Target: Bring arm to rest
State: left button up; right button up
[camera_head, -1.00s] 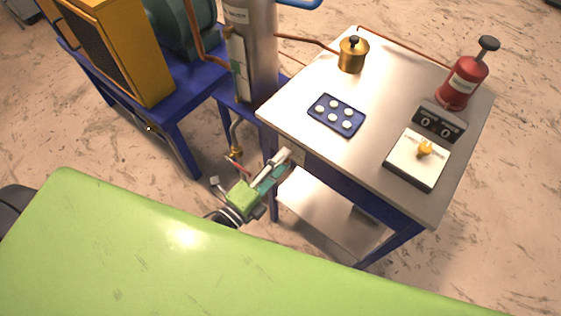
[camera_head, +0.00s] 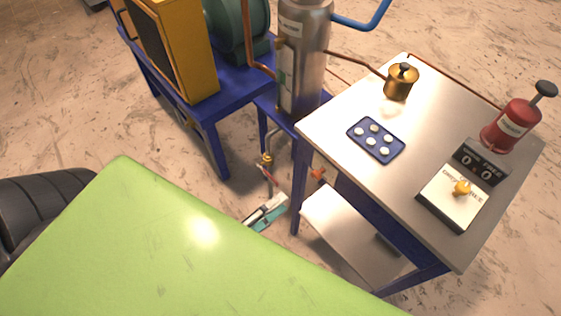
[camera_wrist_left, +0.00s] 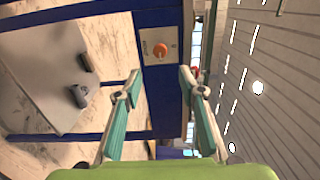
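My left gripper (camera_head: 268,212) shows in the head view just past the edge of my green body cover, low beside the steel table (camera_head: 440,110). Only its teal and pale finger parts show there; the rest is hidden behind the cover. In the left wrist view the two teal fingers of this gripper (camera_wrist_left: 159,74) stand wide apart with nothing between them. An orange knob (camera_wrist_left: 161,50) on a plate of the table's blue frame lies beyond the fingertips, apart from them. My right gripper is in neither view.
The table carries a brass pot (camera_head: 400,82), a blue tray (camera_head: 356,129) of white discs, a red cylinder (camera_head: 511,124) and a control box (camera_head: 452,198). A steel column (camera_head: 304,60) and yellow unit (camera_head: 185,50) stand behind. A lower shelf (camera_head: 350,238) sits beneath the tabletop.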

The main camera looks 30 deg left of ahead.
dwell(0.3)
pick_arm(q)
jog(key=s+a+f+n+g+y, duration=0.15)
jog(key=s+f+n+g, duration=0.35)
jog(key=f, duration=1)
jog(key=s+a+f+n+g+y, duration=0.1)
jog(key=f+n+g+y, duration=0.15)
jog(key=f+n, duration=0.85)
jog(key=s+a+f+n+g+y, duration=0.2)
jog(key=s+f+g, duration=0.6)
jog(key=s+f, duration=1)
jog(key=shift+s+a+f+n, duration=0.45)
jog(key=shift+a+n, duration=0.25)
jog(key=shift+n, duration=0.1)
jog(key=shift+g, duration=0.25)
